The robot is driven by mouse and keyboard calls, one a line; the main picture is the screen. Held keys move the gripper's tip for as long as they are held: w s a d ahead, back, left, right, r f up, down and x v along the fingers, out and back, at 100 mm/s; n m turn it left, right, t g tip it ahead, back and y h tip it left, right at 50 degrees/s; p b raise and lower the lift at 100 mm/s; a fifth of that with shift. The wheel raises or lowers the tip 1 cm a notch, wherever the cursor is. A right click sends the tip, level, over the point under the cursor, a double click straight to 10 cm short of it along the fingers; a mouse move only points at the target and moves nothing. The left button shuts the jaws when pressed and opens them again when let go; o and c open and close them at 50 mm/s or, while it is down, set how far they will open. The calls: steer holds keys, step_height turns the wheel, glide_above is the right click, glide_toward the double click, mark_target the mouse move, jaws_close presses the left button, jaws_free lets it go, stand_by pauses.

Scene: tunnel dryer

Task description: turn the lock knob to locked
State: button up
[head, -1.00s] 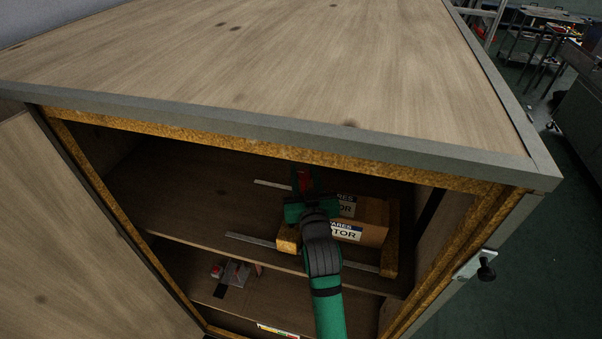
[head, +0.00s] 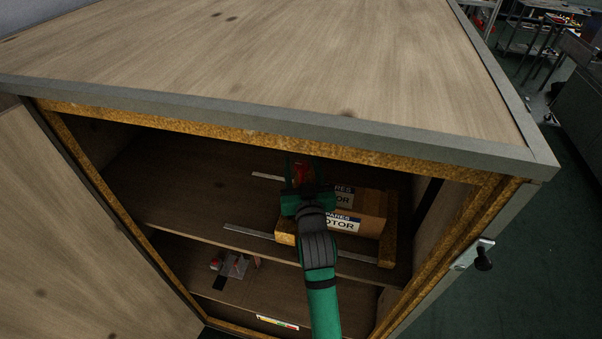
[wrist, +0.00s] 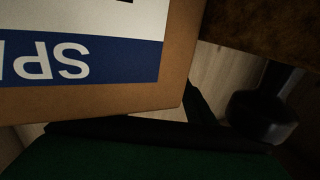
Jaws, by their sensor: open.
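My gripper (head: 302,178) reaches into the open cabinet above the upper shelf, with its jaws apart beside the cardboard boxes. A black knob (head: 483,259) on a pale metal plate (head: 466,254) sits on the cabinet's right front edge, well right of my gripper. Its lock marking is not legible. In the wrist view, a dark rounded thing (wrist: 264,116) shows at the right, past the box; I cannot tell whether it is a knob. Nothing is seen gripped.
Labelled boxes (head: 369,222) stand close to my gripper's right, with a wooden block (head: 388,246) beside them. Metal strips (head: 249,232) lie on the shelf. The left part of the shelf is clear.

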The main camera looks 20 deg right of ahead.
steer(key=v, duration=1)
steer(key=shift+s, duration=0.3)
steer(key=shift+w, duration=0.1)
